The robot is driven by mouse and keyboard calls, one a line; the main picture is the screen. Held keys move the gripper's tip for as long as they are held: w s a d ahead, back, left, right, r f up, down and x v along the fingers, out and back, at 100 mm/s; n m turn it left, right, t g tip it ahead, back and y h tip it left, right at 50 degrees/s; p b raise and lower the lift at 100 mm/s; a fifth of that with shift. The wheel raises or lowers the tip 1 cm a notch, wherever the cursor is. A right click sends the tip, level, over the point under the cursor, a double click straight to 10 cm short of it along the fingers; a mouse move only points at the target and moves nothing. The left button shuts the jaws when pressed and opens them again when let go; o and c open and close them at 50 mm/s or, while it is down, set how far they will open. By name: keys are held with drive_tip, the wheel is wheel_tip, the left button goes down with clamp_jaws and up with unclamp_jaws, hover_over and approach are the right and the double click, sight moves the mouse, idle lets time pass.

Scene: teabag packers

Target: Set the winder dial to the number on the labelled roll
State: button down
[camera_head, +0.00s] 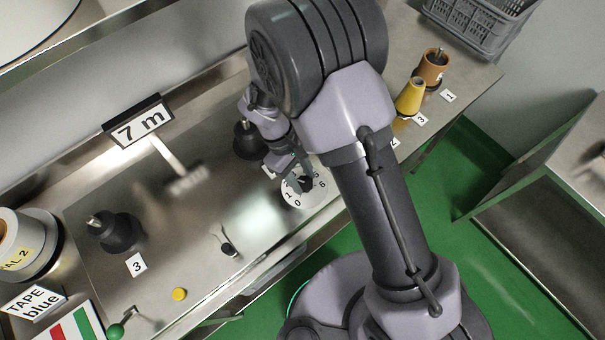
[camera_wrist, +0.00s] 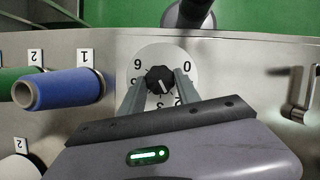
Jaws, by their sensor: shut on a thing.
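The winder dial (camera_head: 294,203) is a white numbered plate with a black knob, on the steel bench front edge in the head view. The wrist view shows its plate (camera_wrist: 150,52) and ridged black knob (camera_wrist: 157,73). My gripper (camera_wrist: 161,80) is shut on the knob, one finger on each side. It also shows in the head view (camera_head: 303,181), partly over the dial. The knob's light mark points toward the lower digits, between the fingers; I cannot tell which digit exactly. The labelled roll (camera_head: 14,232) stands at the far left; its yellow label, cut by the frame, reads "AL.2".
A "7 m" sign (camera_head: 139,121) and a "TAPE blue" card (camera_head: 35,301) stand on the bench. Black spindles (camera_head: 117,232), a yellow button (camera_head: 180,294) and a green-knobbed lever (camera_head: 115,331) are left of the dial. A blue spool (camera_wrist: 60,89) is left in the wrist view.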

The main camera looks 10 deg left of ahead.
drive_tip(key=shift+n+t, duration=0.4)
drive_tip(key=shift+n, duration=0.5)
drive_tip(key=c, duration=0.9)
unclamp_jaws()
drive_tip(key=p+v, duration=0.3)
drive_tip(key=v, duration=1.4)
drive_tip(key=shift+a+r+p, duration=0.15)
drive_tip(key=shift+a+p, duration=0.05)
drive_tip(key=shift+p, duration=0.2)
